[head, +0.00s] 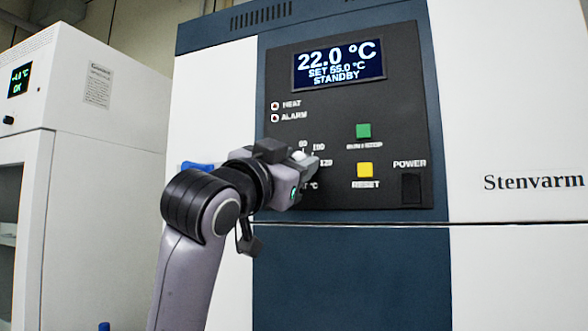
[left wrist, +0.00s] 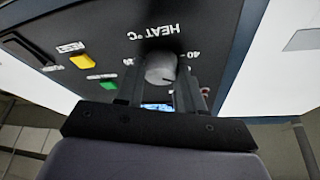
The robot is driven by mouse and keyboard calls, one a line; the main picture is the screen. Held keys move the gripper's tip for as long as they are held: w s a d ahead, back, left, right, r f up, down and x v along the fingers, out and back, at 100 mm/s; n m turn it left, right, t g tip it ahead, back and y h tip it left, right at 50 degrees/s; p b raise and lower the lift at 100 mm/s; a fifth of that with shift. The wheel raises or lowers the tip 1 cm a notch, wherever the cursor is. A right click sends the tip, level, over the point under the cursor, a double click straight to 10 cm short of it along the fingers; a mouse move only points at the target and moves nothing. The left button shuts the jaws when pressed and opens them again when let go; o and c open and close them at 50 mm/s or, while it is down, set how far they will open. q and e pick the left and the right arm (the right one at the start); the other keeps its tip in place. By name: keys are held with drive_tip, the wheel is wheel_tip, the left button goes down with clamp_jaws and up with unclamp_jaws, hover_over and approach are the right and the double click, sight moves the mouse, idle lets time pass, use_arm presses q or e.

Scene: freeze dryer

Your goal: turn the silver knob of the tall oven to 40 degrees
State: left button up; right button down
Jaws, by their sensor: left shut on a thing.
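The tall oven (head: 350,270) fills the middle of the head view, with a dark control panel on top. Its display (head: 338,65) reads 22.0 °C, SET 55.0 °C, STANDBY. My left gripper (head: 297,165) is at the panel's lower left and covers most of the dial there. In the left wrist view the silver knob (left wrist: 160,68) sits between the two fingers of my left gripper (left wrist: 160,85), which is shut on it. The "HEAT °C" label and a 40 mark show beside the knob, upside down. I cannot read the knob's pointer. My right gripper is not in view.
On the panel are a green button (head: 363,131), a yellow reset button (head: 365,169) and a black power switch (head: 411,188), right of my gripper. A white cabinet (head: 100,130) with a small display stands at the left.

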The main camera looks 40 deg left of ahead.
use_arm(q)
drive_tip(key=shift+w+d+f+n+g+y+b, duration=0.1)
drive_tip(key=shift+n+g+y+b, duration=0.1)
drive_tip(key=shift+n+y, duration=1.1)
drive_tip(key=shift+s+n+g+y+b, duration=0.15)
drive_tip(key=shift+n+y, duration=0.35)
drive_tip(key=shift+n, duration=1.6)
drive_tip(key=shift+w+d+f+n+g+y+b, duration=0.1)
drive_tip(key=shift+w+n+y+b, duration=0.1)
drive_tip(key=shift+n+y, duration=1.1)
drive_tip(key=shift+r+n+h, duration=0.1)
drive_tip(key=shift+n+h, duration=0.3)
drive_tip(key=shift+n, duration=0.2)
drive_tip(key=o, duration=1)
drive_tip(key=shift+o, duration=0.2)
drive_tip(key=shift+s, duration=0.2)
